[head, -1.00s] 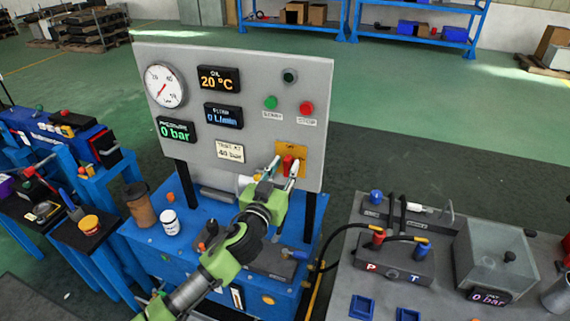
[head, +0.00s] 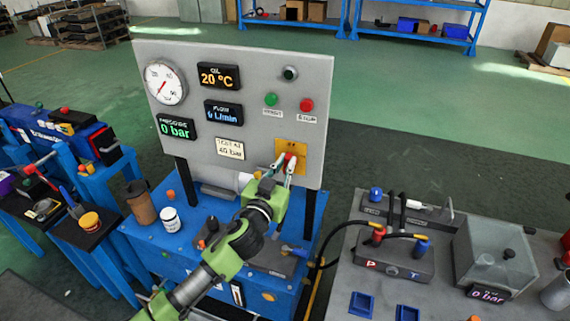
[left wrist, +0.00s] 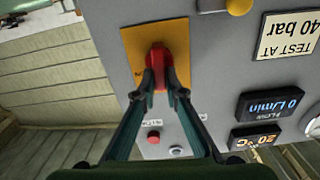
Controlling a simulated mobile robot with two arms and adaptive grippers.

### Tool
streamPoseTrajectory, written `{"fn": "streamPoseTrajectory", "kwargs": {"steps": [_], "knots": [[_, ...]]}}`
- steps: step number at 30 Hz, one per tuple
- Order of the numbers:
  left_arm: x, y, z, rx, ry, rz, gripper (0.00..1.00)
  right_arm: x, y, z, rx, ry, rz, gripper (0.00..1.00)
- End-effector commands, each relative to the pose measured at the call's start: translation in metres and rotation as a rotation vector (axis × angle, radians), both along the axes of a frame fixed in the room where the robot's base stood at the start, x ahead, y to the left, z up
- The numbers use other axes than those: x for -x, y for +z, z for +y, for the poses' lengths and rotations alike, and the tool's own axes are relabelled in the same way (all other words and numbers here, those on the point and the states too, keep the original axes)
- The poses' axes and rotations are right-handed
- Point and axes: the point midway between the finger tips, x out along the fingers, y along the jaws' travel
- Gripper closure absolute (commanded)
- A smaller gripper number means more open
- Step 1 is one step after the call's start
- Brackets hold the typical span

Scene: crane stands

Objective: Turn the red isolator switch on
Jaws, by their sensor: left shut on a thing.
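The red isolator switch (left wrist: 154,60) sits on a yellow plate (left wrist: 128,45) at the lower right of the grey panel (head: 240,70). In the head view the switch (head: 290,158) shows just above the fingertips. My left gripper (head: 283,171) reaches up to it from the lower left. In the left wrist view its two fingers (left wrist: 160,88) are closed on both sides of the red handle, partly hiding it. My right gripper is not in view.
The panel carries a round gauge (head: 165,82), digital displays, a green button (head: 271,99) and a red button (head: 306,105) above the switch.

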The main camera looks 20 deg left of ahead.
Motion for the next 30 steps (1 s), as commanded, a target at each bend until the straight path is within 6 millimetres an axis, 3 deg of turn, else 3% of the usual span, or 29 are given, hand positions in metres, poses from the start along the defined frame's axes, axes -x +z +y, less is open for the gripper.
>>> {"fn": "streamPoseTrajectory", "kwargs": {"steps": [30], "knots": [[0.000, -0.006, -0.013, -0.913, -0.001, -0.033, 1.00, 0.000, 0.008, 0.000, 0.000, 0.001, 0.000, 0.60]]}}
